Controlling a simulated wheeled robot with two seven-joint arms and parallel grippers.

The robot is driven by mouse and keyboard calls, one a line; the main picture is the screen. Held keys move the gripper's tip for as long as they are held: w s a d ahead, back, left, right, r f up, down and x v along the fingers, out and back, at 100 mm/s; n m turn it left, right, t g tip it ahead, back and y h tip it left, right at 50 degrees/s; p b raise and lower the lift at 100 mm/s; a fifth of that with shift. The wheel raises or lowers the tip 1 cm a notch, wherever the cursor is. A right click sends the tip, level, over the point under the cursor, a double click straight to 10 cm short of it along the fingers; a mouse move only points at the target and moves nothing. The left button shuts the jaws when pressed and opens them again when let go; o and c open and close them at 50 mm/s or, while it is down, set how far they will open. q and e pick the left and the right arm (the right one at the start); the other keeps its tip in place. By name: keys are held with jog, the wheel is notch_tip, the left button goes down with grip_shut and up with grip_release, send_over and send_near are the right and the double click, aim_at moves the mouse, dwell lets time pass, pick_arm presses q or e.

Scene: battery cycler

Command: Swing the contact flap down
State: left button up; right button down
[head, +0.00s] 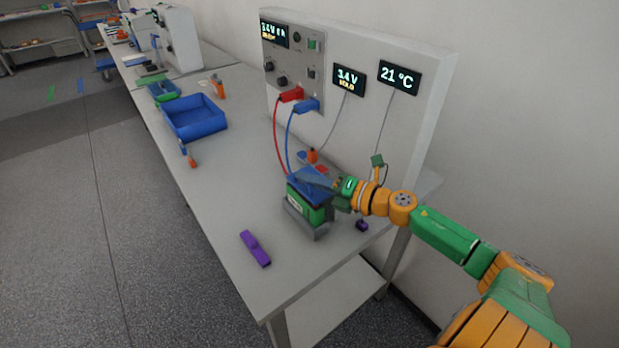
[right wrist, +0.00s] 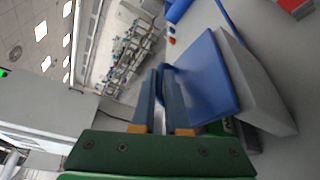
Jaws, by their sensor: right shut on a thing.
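The contact flap (head: 314,180) is a blue plate above a green battery block (head: 308,211) in a grey cradle (head: 305,228) near the front of the bench. The flap looks tilted rather than flat. In the right wrist view the blue flap (right wrist: 207,75) fills the middle right, beside the grey cradle (right wrist: 257,90). My right gripper (head: 337,187) reaches in from the right and is shut on the flap's edge. Its fingers (right wrist: 163,92) show close together there. The exact contact at the fingertips is partly hidden. My left gripper is not in view.
A cycler panel (head: 293,60) stands behind, with red (head: 276,130) and blue cables (head: 288,140) running down to the battery. A purple piece (head: 255,248) lies left of the cradle. A blue bin (head: 194,117) stands farther back. The bench's front left is mostly clear.

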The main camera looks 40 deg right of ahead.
jog(key=shift+f, duration=0.15)
jog(key=c, duration=1.2)
grip_release()
jog(key=shift+a, duration=0.15)
jog(key=shift+s+d, duration=0.25)
jog(key=shift+s, duration=0.2)
jog(key=v, duration=0.6)
jog(key=shift+s, duration=0.1)
